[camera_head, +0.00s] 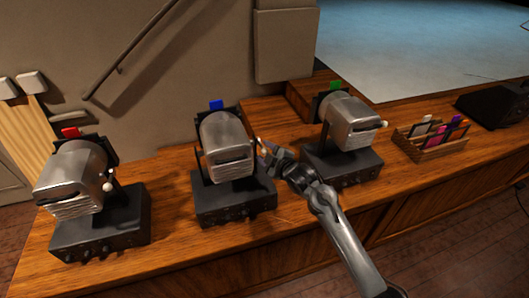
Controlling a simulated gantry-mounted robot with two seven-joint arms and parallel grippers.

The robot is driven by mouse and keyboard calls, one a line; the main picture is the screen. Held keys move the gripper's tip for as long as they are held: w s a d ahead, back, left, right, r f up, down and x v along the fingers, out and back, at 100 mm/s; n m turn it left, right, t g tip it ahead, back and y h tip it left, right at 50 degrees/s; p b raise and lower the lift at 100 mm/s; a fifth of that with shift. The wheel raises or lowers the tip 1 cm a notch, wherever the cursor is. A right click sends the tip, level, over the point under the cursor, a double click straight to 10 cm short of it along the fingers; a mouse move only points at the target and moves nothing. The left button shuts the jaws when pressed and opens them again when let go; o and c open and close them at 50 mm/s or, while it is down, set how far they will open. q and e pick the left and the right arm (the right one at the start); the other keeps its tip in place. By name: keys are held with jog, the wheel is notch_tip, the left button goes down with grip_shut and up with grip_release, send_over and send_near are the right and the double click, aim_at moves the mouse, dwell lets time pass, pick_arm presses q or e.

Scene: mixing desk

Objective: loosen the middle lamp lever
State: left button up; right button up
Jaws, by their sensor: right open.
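The middle lamp (226,146) is a silver-grey housing on a black base (235,200), with a blue gel tab (217,105) at its top. My right gripper (265,149) is beside the right side of this lamp's housing, between it and the right lamp. It is open, with its fingers pointing left toward the housing. The lever of the middle lamp is small and hard to tell apart from the fingertips there. I cannot tell whether the fingers touch it. My left gripper is not in view.
The left lamp (73,182) has a red tab, and the right lamp (351,122) has a green one. A wooden rack (429,148) of coloured cards stands on the right of the wooden desk (172,238). A handrail (140,45) runs along the wall behind.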

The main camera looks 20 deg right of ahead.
jog(key=shift+w+a+f, duration=0.1)
jog(key=shift+w, duration=0.35)
jog(key=shift+c, duration=0.5)
grip_shut()
